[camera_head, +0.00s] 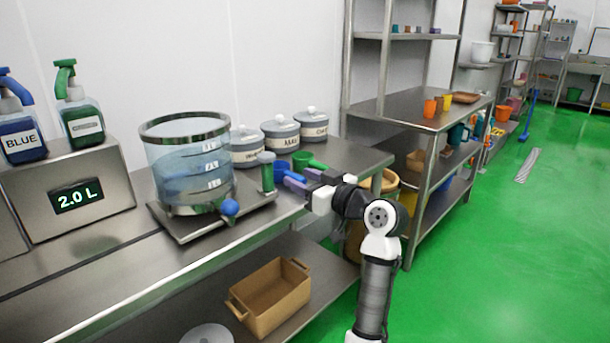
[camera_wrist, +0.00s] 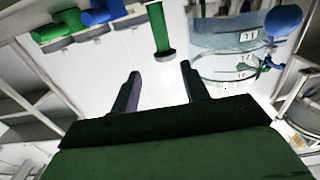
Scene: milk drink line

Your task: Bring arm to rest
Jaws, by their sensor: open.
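My arm reaches across the front edge of the steel counter (camera_head: 350,160) in the head view. My gripper (camera_head: 294,181) points left over the counter, with its fingers apart and nothing between them. In the wrist view my gripper (camera_wrist: 161,78) shows two dark, separated fingers with an empty gap. A green cylinder (camera_head: 267,175) with a pale cap stands beyond the fingertips, beside the clear tank (camera_head: 190,155). The same green cylinder (camera_wrist: 161,32) shows in the wrist view, apart from the fingers.
A blue scoop (camera_head: 281,169) and green scoop (camera_head: 303,160) lie near my gripper, before several lidded grey jars (camera_head: 281,133). Two pump bottles (camera_head: 78,118) stand on the 2.0 L display box (camera_head: 70,195). A brown crate (camera_head: 270,297) sits below.

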